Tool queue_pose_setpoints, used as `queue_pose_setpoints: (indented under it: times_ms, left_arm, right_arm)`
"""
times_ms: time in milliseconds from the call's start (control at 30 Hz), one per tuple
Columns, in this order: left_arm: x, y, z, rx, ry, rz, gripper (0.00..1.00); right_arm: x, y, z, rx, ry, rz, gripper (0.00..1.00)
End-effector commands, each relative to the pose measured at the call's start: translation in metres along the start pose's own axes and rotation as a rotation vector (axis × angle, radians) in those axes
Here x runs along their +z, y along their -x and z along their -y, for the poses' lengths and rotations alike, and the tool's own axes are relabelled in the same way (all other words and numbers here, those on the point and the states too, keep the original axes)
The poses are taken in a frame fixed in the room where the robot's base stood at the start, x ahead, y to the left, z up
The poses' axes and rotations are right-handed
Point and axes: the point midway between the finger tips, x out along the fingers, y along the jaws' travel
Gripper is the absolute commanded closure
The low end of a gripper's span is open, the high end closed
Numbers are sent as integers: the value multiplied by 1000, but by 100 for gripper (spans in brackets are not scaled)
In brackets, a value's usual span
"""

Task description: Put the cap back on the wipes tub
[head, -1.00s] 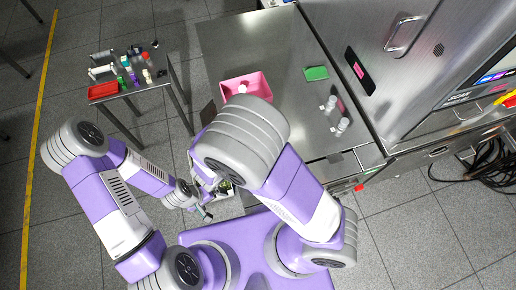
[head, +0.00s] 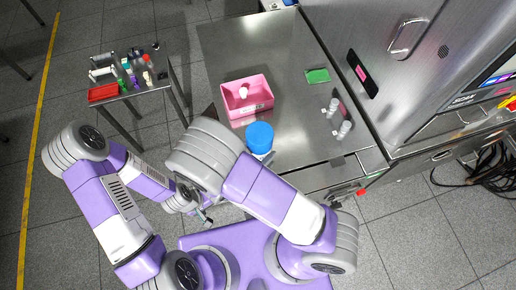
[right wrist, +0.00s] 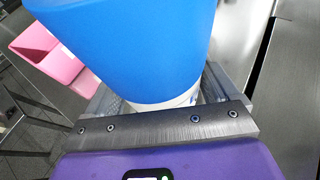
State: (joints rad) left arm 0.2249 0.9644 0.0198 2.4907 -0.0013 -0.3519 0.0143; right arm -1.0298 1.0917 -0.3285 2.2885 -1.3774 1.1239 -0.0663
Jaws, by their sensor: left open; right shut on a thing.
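The wipes tub (head: 259,138) shows in the head view as an upright blue round shape just in front of the pink bin. In the right wrist view its blue part (right wrist: 140,45) fills the upper middle, with a white, printed part (right wrist: 182,98) below. I cannot tell whether the blue part is the cap or the body; no separate cap is visible. My right gripper (right wrist: 160,98) is shut on the tub's lower part; my right arm hides it in the head view. My left gripper (head: 206,213) is open and empty, low and left of the tub.
A pink bin (head: 262,106) with a white bottle (head: 243,92) stands on the steel table (head: 225,45). A green pad (head: 317,76) and small white bottles (head: 345,129) lie to its right. A side table at left holds a red tray (head: 103,92) and several small bottles.

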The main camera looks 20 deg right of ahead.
Motion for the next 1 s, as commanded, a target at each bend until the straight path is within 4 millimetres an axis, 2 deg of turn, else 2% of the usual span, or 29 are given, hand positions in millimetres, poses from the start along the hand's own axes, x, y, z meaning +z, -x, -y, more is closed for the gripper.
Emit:
queue_pose_setpoints:
  times_ms: [400, 433, 500, 833, 1000]
  left_arm:
    - [0, -4, 2, 0, 0, 0, 0]
    - [0, -4, 1, 0, 0, 0, 0]
    - [0, -3, 1, 0, 0, 0, 0]
    - [0, 2, -1, 0, 0, 0, 0]
    - [0, 1, 0, 0, 0, 0, 0]
  right_arm:
    - [-5, -2, 0, 0, -1, 1, 67]
    - [-5, -2, 0, 0, -1, 0, 9]
    - [-4, -2, 0, 0, -1, 0, 0]
    - [1, 0, 0, 0, -1, 0, 0]
    - [-1, 30, -1, 5, -3, -2, 0]
